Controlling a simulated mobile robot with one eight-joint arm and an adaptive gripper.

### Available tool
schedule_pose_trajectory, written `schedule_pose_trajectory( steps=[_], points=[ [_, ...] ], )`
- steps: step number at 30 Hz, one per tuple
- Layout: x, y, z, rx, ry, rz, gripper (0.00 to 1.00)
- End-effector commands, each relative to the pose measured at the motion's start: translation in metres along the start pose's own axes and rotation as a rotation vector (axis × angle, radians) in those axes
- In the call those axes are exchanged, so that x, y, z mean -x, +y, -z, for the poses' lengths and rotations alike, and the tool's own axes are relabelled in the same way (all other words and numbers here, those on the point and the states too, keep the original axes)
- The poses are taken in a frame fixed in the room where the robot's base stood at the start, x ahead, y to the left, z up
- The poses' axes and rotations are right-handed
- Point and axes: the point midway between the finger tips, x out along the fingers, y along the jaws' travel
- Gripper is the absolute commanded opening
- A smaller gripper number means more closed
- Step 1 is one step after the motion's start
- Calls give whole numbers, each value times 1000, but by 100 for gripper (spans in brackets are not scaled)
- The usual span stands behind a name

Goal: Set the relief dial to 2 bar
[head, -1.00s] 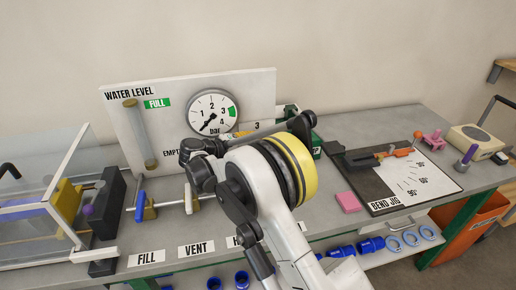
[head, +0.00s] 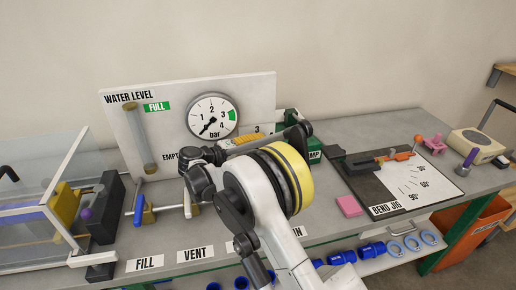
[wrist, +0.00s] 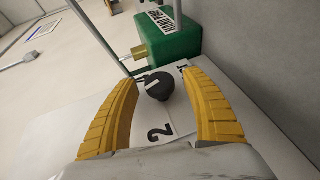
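The relief dial is a dark round knob (wrist: 158,88) with a pale mark on it, against a white panel with printed numbers; a large 2 lies below it in the wrist view. My gripper (wrist: 160,78) is open, with one yellow ribbed finger on each side of the knob; I cannot tell whether either touches it. In the head view, the yellow fingers (head: 240,142) show in front of the panel (head: 255,92), near a printed 3, and my arm hides the knob. The round bar gauge (head: 212,116) has its needle pointing to the lower left.
A green pump box (wrist: 172,40) stands just beyond the dial, with thin metal rods close by. A water level tube (head: 140,135) and blue-handled valve (head: 139,208) are at the left. A bend jig (head: 390,180) and pink block (head: 349,206) lie at the right.

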Motion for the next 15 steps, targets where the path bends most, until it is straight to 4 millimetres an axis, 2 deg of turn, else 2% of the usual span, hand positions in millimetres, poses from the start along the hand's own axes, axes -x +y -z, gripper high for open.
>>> schedule_pose_trajectory(
  steps=[4,7,15],
  points=[
    [3,0,0,0,1,0,56],
    [14,0,1,0,3,0,56],
    [73,0,1,1,4,0,56]
  ],
)
